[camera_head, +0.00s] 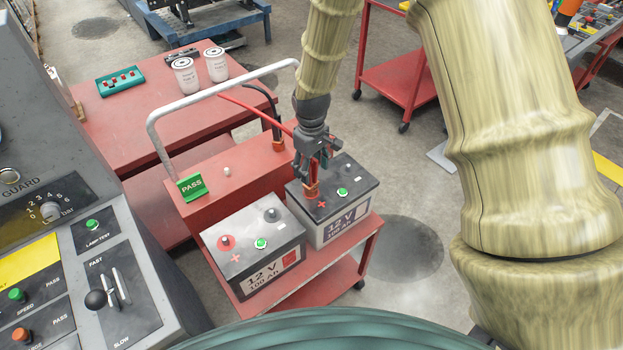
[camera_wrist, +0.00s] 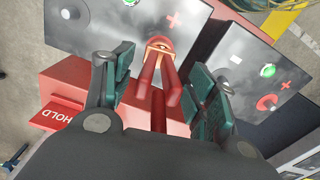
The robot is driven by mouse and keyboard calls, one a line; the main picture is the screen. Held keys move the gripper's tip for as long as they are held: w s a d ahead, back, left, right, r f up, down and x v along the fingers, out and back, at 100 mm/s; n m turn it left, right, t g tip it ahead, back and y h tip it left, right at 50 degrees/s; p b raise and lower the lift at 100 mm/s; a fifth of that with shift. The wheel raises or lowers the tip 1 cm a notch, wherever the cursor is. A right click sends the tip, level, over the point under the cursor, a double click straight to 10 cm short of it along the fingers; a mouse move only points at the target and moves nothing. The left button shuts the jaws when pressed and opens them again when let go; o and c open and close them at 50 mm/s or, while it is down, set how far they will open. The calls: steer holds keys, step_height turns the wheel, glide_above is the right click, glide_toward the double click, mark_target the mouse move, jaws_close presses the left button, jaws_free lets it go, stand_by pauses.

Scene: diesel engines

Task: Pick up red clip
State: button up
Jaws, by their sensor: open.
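The red clip (camera_head: 312,190) is upright on the plus side of the far-right 12 V battery (camera_head: 341,192). In the wrist view the clip (camera_wrist: 158,52) has a copper-coloured jaw end and two red handles pointing back toward my gripper. My gripper (camera_head: 314,160) is directly above the clip, pointing down. In the wrist view my gripper (camera_wrist: 163,75) is open, with one green-padded finger on each side of the handles. Gaps show between pads and handles. The terminal under the clip is hidden.
A second battery (camera_head: 252,240) stands beside it on the red cart (camera_head: 325,275). The cart's pale curved handle (camera_head: 215,88) rises behind, near my arm. A green PASS sign (camera_head: 192,187), a red cable (camera_head: 255,108) and a dark clip (camera_head: 272,115) are close by.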

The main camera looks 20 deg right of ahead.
steer(key=shift+w+f, duration=0.2)
steer(key=shift+f, duration=0.8)
steer(key=shift+s+f+p, duration=0.15)
steer(key=shift+f+p, duration=0.25)
steer(key=shift+f, duration=0.05)
jaws_close()
